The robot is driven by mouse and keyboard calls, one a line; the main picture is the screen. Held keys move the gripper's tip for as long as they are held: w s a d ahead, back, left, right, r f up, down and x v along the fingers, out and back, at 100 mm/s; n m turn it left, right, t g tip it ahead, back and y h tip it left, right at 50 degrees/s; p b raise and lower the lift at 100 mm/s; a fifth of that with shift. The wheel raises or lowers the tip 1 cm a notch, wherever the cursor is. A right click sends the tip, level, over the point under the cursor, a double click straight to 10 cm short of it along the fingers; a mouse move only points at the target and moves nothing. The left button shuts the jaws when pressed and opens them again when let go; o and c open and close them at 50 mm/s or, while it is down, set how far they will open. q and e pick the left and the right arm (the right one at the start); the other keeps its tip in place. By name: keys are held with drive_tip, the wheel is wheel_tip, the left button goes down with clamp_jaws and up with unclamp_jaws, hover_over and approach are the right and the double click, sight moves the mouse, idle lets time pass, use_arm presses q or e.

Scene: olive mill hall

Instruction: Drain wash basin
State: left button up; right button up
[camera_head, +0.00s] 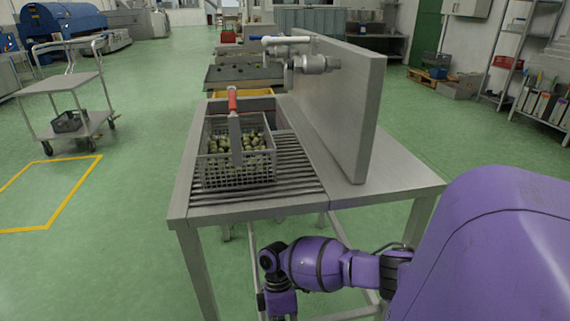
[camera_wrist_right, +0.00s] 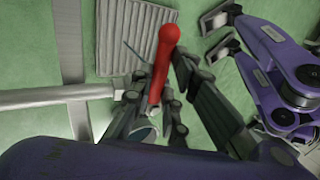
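The wash basin (camera_head: 184,190) is a grey metal bench with a ribbed top. A wire basket (camera_head: 237,172) of greenish olives stands on it, with a red grip (camera_head: 232,98) on an upright grey strap. In the right wrist view a red handle (camera_wrist_right: 166,45) sits between the dark fingers of my right gripper (camera_wrist_right: 160,75). I cannot tell whether they press on it. In the head view this arm reaches below the basin's front edge, its gripper mostly out of frame. A purple jointed part of mine with grey ends shows at right in the wrist view; it may be my left gripper.
A tap (camera_head: 312,64) crosses the upright metal panel (camera_head: 345,115). A trolley (camera_head: 75,85) stands at left.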

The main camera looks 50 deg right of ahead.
drive_tip(key=shift+o, duration=1.3)
drive_tip(key=shift+w+d+r, duration=0.15)
drive_tip(key=shift+w+d, duration=0.1)
drive_tip(key=shift+w, duration=0.45)
drive_tip(key=shift+s+a, duration=0.1)
drive_tip(key=shift+s, duration=0.05)
drive_tip(key=v, duration=0.7)
drive_tip(key=shift+r, duration=0.15)
